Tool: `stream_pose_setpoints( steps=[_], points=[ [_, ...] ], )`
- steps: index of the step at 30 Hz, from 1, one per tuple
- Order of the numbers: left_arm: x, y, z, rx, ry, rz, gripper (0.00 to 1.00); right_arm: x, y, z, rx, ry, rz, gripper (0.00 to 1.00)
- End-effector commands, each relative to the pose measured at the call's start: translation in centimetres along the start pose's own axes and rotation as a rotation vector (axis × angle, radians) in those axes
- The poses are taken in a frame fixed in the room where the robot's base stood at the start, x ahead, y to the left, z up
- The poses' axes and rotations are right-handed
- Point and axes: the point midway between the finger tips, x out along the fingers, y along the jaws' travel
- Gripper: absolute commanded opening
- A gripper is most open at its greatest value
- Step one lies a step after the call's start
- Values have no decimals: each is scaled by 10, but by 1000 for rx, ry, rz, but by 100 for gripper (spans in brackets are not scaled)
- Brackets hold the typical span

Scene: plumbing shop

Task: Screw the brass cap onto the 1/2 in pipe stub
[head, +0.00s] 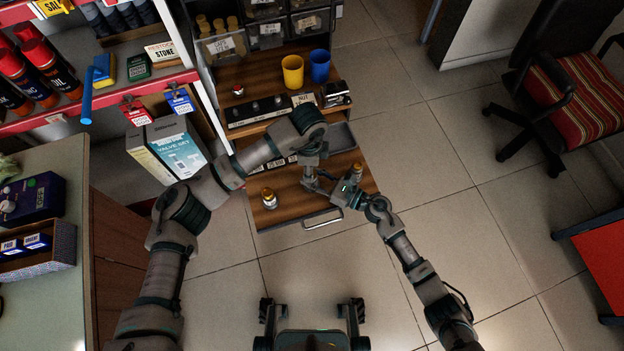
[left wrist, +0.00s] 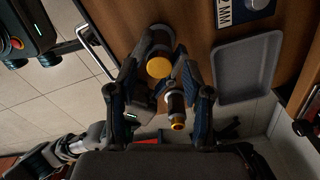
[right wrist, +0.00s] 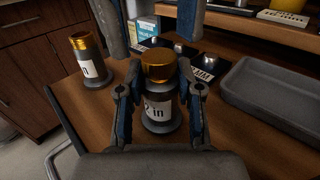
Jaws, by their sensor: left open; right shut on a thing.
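The pipe stub (right wrist: 158,112) stands upright between my right gripper's fingers in the right wrist view; its partly hidden label ends in "2 in". My right gripper (right wrist: 160,96) is shut on its body. The brass cap (right wrist: 158,62) sits on the stub's top; how far it is threaded cannot be told. In the left wrist view, the cap's round face (left wrist: 159,67) shows between the fingertips of my left gripper (left wrist: 156,61). That gripper is open and points down around the cap, with gaps on both sides. In the head view, my arms hide this stub.
A second brass-topped stub (head: 269,199) stands at the drawer's left, and a third (head: 357,171) stands behind my right gripper. A grey tray (left wrist: 247,70) lies behind the work area. Yellow (head: 292,72) and blue (head: 320,66) cups stand farther back.

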Motion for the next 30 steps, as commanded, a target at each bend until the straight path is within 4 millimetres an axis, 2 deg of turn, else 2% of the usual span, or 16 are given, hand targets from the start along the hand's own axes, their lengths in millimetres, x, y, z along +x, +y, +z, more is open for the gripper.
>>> stream_pose_setpoints(
  steps=[6,14,15,20,21,26,30],
  points=[
    [15,0,0,-1,0,0,50,0,0,0,0,-1,-1,0],
    [16,0,0,0,0,-1,50,0,0,0,0,-1,-1,0],
    [16,0,0,0,0,-1,45,0,0,0,0,-1,-1,0],
    [16,0,0,0,1,-1,5,0,0,0,0,-1,0,0],
    [16,0,0,0,1,-1,0,0,0,0,0,-1,0,0],
    [15,-1,0,35,0,-2,0,0,0,0,0,-1,1,0],
    [15,-3,0,271,-1,-2,0,0,0,0,0,-1,1,0]
  ],
)
